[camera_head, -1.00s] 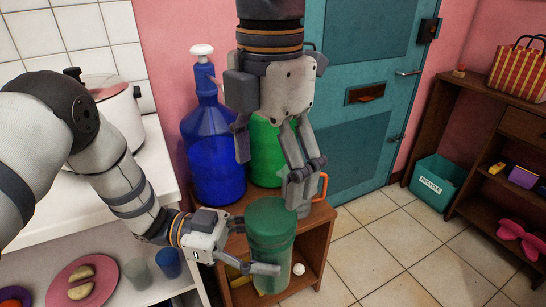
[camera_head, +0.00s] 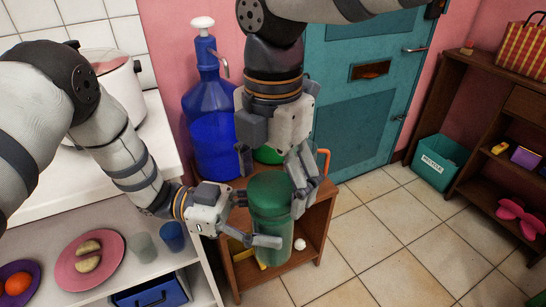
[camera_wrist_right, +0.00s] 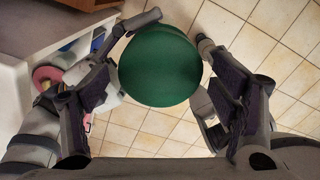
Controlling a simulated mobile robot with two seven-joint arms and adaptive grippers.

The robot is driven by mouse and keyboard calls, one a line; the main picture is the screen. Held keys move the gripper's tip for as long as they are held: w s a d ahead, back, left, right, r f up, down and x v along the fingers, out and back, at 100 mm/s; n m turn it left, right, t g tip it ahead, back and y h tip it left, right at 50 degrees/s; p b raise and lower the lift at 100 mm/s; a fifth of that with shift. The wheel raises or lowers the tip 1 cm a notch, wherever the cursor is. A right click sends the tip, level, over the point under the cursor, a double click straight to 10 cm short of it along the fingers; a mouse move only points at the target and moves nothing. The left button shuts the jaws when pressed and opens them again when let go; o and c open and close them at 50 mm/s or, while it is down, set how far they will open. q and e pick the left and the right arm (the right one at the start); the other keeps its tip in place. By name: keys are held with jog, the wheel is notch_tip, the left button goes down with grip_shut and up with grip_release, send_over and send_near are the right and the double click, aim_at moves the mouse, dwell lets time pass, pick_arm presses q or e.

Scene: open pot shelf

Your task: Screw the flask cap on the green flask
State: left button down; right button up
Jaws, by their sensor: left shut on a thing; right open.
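The green flask (camera_head: 272,255) is upright, with the darker green flask cap (camera_head: 269,190) on its top. I cannot tell how tightly the cap sits. My left gripper (camera_head: 258,222) is shut on the flask's side, coming from the left. My right gripper (camera_head: 273,183) points down from above and is open, its fingers on either side of the cap. In the right wrist view the round cap top (camera_wrist_right: 160,65) lies between the open fingers (camera_wrist_right: 165,100), with gaps on both sides. The cap hides most of the flask there.
A small wooden shelf (camera_head: 315,225) stands behind the flask. A blue bottle with a pump (camera_head: 215,125) and a partly hidden green container (camera_head: 268,155) stand on it, near an orange handle (camera_head: 323,162). A white counter with plates is at left. Tiled floor (camera_head: 400,240) is free at right.

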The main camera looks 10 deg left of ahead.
jog(key=shift+f, duration=0.2)
jog(key=c, duration=1.2)
jog(key=m, duration=0.6)
jog(key=shift+m, duration=0.3)
jog(key=m, duration=1.3)
jog(key=shift+m, duration=0.4)
